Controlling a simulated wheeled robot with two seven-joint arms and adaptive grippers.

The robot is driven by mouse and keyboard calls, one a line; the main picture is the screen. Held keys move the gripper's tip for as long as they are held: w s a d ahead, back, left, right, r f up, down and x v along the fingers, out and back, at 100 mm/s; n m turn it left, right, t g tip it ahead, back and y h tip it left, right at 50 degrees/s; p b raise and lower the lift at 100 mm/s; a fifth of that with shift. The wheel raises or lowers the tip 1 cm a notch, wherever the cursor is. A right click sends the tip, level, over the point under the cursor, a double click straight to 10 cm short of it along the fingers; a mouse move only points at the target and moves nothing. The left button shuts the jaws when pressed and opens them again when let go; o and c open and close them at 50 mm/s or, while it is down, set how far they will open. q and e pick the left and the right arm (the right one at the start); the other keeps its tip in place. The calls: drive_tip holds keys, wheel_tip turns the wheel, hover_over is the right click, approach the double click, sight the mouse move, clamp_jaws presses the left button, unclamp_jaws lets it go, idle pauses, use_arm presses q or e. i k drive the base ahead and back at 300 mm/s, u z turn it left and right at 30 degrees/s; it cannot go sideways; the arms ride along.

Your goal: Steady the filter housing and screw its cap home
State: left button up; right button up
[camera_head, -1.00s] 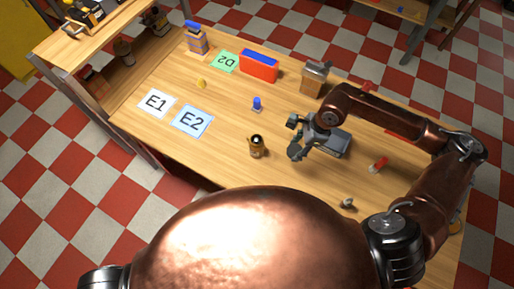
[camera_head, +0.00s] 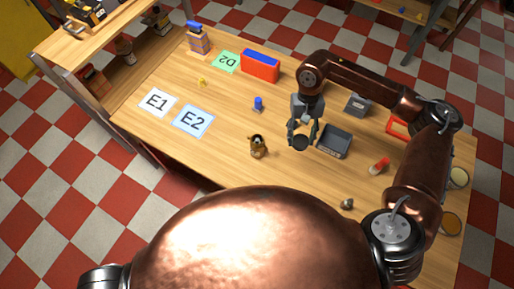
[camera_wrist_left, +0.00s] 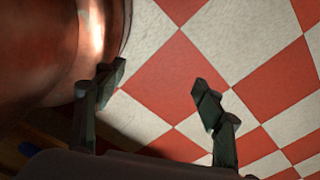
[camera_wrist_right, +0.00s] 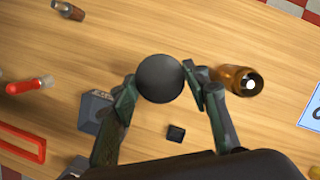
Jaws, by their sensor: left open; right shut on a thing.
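The filter housing (camera_head: 257,147) is a small amber-brown cylinder standing near the front middle of the bench. In the right wrist view the housing (camera_wrist_right: 236,79) shows its open end with something white inside. The cap (camera_wrist_right: 160,78) is a round dark disc. My right gripper (camera_head: 302,138) is shut on the cap, above the bench to the right of the housing and beside a grey tray. Cap and housing are apart. My left gripper (camera_wrist_left: 157,88) is open and empty over the checkered floor, beside my copper body; it does not show in the head view.
The grey tray (camera_head: 335,142) lies right of my right gripper. A blue-topped piece (camera_head: 258,103) stands behind the housing. Cards E1 (camera_head: 156,102) and E2 (camera_head: 193,121) lie left.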

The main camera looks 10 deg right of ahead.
sight(257, 151)
drive_tip(key=u, duration=0.6)
drive_tip(key=k, duration=1.35)
drive_tip(key=z, duration=0.15)
drive_tip(key=i, duration=0.9)
drive_tip(key=z, duration=0.5)
